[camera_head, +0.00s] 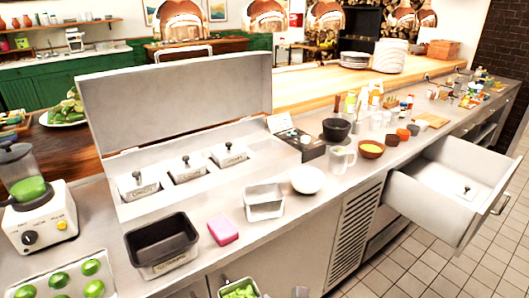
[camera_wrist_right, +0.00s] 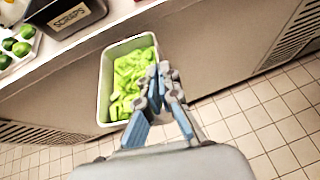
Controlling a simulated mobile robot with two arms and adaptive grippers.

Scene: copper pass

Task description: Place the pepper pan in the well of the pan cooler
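The pepper pan (camera_wrist_right: 128,85), a pale pan of chopped green pepper, hangs in front of the counter's front edge. My right gripper (camera_wrist_right: 159,82) is closed on the pan's right rim in the wrist view. The pan looks roughly level. The pan cooler (camera_head: 208,196) is a white box on the counter with its lid (camera_head: 175,98) raised. Three lidded pans (camera_head: 187,170) sit in it; I cannot clearly make out an empty well to their right. My left gripper is out of view.
A black scraps bin (camera_head: 162,245), a pink sponge (camera_head: 223,230), an empty metal pan (camera_head: 264,202) and a white bowl (camera_head: 308,179) stand before and beside the cooler. A tray of limes (camera_head: 62,281) and a blender (camera_head: 40,215) are left. A drawer (camera_head: 430,208) stands open right.

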